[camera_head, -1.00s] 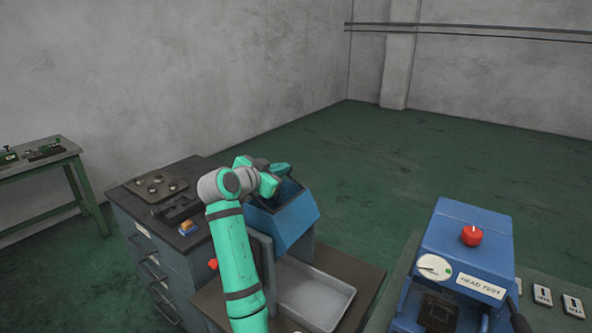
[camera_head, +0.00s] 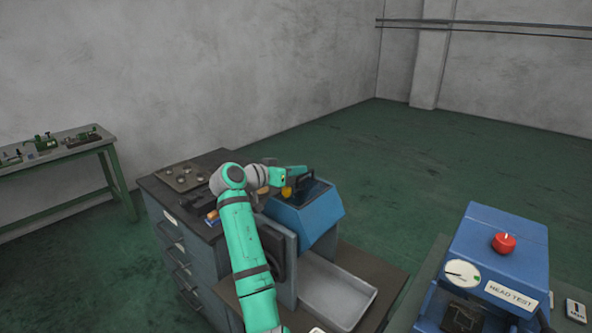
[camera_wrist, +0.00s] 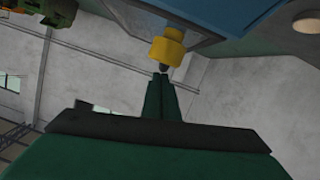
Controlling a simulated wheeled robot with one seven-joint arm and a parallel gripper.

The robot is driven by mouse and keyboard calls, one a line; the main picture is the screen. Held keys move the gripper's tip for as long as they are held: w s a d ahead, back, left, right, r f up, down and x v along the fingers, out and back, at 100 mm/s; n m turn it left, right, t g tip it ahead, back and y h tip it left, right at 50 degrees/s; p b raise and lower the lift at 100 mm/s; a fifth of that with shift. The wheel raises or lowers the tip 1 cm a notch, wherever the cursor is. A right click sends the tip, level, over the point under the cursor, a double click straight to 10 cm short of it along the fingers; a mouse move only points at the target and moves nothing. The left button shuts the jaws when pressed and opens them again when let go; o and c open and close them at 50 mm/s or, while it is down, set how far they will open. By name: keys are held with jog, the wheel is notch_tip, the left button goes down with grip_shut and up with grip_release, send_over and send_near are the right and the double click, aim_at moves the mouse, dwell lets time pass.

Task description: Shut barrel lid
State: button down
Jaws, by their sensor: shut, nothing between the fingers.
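A blue sloped housing (camera_head: 312,218) stands beyond my arm in the head view. It has a dark top area (camera_head: 315,192) and a dark bar along it. I cannot tell from this view whether that top is the barrel lid, or whether it is open or shut. A yellow knob (camera_head: 287,192) shows at its near left edge. The knob also shows in the wrist view (camera_wrist: 168,47), beneath a blue surface (camera_wrist: 225,18). My gripper (camera_wrist: 160,73) is shut and empty, its tips close to the knob; contact cannot be told. My wrist partly covers the housing's left side.
A grey metal tray (camera_head: 335,290) lies right of my arm. A dark-topped drawer cabinet (camera_head: 165,205) with small parts is on the left. A blue head-test machine (camera_head: 500,245) with a red knob stands at the right. Open green floor (camera_head: 420,165) lies behind.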

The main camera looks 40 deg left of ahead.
jog(key=shift+s+a+f, duration=0.1)
dwell(0.3)
jog(key=shift+r, duration=0.5)
jog(key=r, duration=0.2)
jog(key=shift+w+a+r, duration=0.1)
jog(key=shift+w+r, duration=0.2)
jog(key=shift+r, duration=0.05)
jog(key=v, duration=1)
jog(key=shift+s+a+r, duration=0.15)
jog(key=shift+s+a, duration=0.15)
jog(key=shift+s, duration=0.05)
